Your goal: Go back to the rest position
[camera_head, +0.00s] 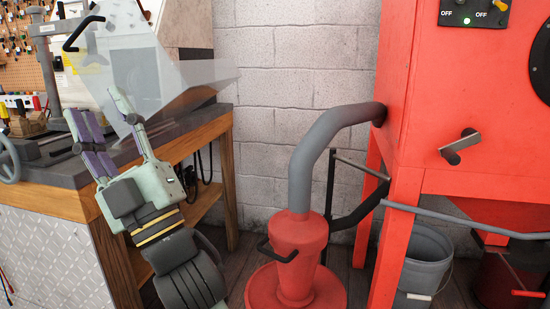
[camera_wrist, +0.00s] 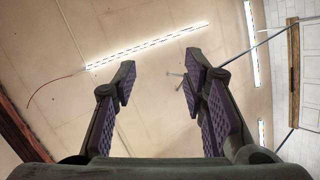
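My gripper (camera_head: 98,108) is in the left part of the head view, with its fingers pointing up. It is pale green with purple pads and shows in front of the bench. In the wrist view my gripper (camera_wrist: 160,72) has its two fingers well apart, with nothing between them. Behind them is the ceiling with lit strip lamps (camera_wrist: 150,45). No held object shows in either view. Whether the gripper touches the bench cannot be told.
A workbench (camera_head: 190,135) with a wooden edge stands at left, carrying a clear-shielded machine (camera_head: 140,70) and a press (camera_head: 45,60). A red cyclone collector (camera_head: 297,260) with a grey hose (camera_head: 325,135) stands mid-floor. A red cabinet (camera_head: 420,150) and grey bucket (camera_head: 425,260) are at right.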

